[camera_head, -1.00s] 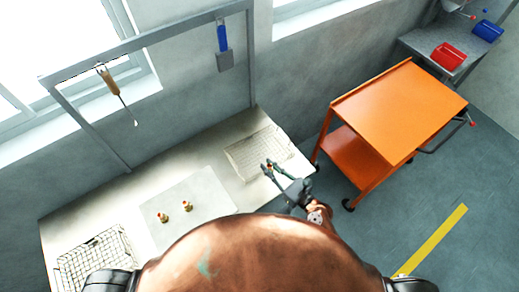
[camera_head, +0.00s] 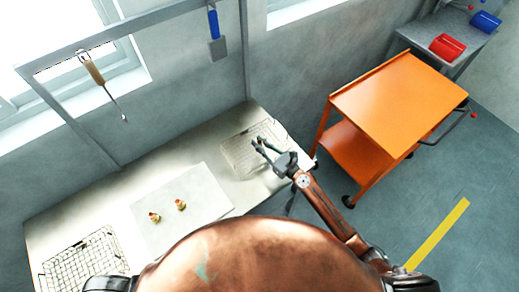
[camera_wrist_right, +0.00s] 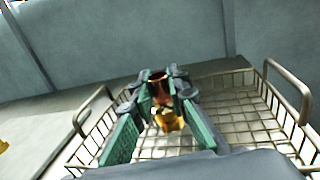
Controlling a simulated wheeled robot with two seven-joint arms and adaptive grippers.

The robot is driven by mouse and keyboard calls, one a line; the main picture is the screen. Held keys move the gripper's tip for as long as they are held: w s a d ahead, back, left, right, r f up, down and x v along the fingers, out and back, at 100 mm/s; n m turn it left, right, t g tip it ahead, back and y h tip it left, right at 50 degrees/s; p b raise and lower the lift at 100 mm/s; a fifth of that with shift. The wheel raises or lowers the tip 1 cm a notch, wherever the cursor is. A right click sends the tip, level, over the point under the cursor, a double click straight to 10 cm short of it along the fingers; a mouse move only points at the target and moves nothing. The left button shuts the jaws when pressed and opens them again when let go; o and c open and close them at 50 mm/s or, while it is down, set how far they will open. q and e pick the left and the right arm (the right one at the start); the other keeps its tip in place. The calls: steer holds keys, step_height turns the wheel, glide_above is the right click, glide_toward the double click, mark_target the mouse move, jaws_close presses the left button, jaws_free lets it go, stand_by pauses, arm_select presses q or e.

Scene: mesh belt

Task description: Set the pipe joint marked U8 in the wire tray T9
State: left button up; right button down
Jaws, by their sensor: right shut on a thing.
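My right gripper (camera_head: 260,147) is over the right wire tray (camera_head: 236,160) on the bench. In the right wrist view, the gripper (camera_wrist_right: 160,90) is shut on a brass and copper pipe joint (camera_wrist_right: 168,120), held between its green pads. The tray's wire mesh (camera_wrist_right: 240,132) shows behind and below the joint; I cannot tell whether the joint touches it. Two more pipe joints, one at left (camera_head: 154,217) and one at right (camera_head: 181,205), stand on a pale mat. No U8 or T9 marking is legible. My left gripper is not in view.
Another wire tray (camera_head: 85,265) stands at the bench's left end. The pale mat (camera_head: 205,190) lies between the trays. A rack frame with hanging tools rises behind the bench. An orange cart (camera_head: 400,98) stands to the right of the bench.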

steer(key=f+b, duration=0.1)
steer(key=f, duration=0.1)
steer(key=f+b, duration=0.1)
steer(key=f, duration=0.1)
steer(key=shift+w+b, duration=0.3)
steer(key=shift+b, duration=0.05)
steer(key=shift+r, duration=0.15)
steer(key=c, duration=1.9)
jaws_free()
steer(key=shift+s, duration=0.1)
steer(key=b+v, duration=0.1)
steer(key=v, duration=1.1)
